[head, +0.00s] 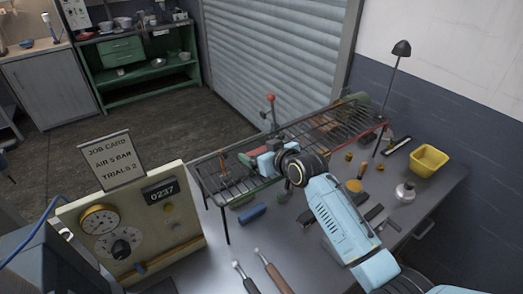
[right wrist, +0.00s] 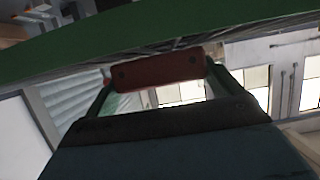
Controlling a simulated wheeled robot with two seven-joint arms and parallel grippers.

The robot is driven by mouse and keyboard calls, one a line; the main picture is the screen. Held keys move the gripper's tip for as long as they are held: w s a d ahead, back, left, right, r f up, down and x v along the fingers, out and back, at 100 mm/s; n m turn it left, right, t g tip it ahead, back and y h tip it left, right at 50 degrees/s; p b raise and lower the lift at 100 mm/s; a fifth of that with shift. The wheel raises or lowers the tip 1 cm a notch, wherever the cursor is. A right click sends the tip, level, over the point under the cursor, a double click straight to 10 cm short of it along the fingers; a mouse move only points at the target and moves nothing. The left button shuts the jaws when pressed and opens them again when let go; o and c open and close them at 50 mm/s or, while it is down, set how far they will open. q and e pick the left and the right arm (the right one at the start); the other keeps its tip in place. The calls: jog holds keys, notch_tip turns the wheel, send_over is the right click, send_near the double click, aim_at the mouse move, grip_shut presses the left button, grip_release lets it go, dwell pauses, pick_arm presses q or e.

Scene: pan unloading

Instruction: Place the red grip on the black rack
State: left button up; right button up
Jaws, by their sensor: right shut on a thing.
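The black rack (head: 235,190) is a long wire stand on thin legs, running across the back of the grey table. My right gripper (head: 264,159) is over the left half of the rack in the head view. In the right wrist view, a dark red grip (right wrist: 160,69) lies crosswise between my right gripper's two fingers, which are shut on it. In the head view my gripper and wrist hide most of the grip, so I cannot tell whether it touches the wires. My left gripper is not in view.
A blue piece (head: 252,213) lies on the table before the rack. A yellow bin (head: 428,160) and a small silver container (head: 405,192) stand at right. A red-knobbed lever (head: 270,108) rises behind the rack. A gauge panel (head: 130,228) stands at front left.

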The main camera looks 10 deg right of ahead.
jog(key=o, duration=0.8)
jog(key=shift+f, duration=0.1)
jog(key=shift+r, duration=0.2)
jog(key=v, duration=1.2)
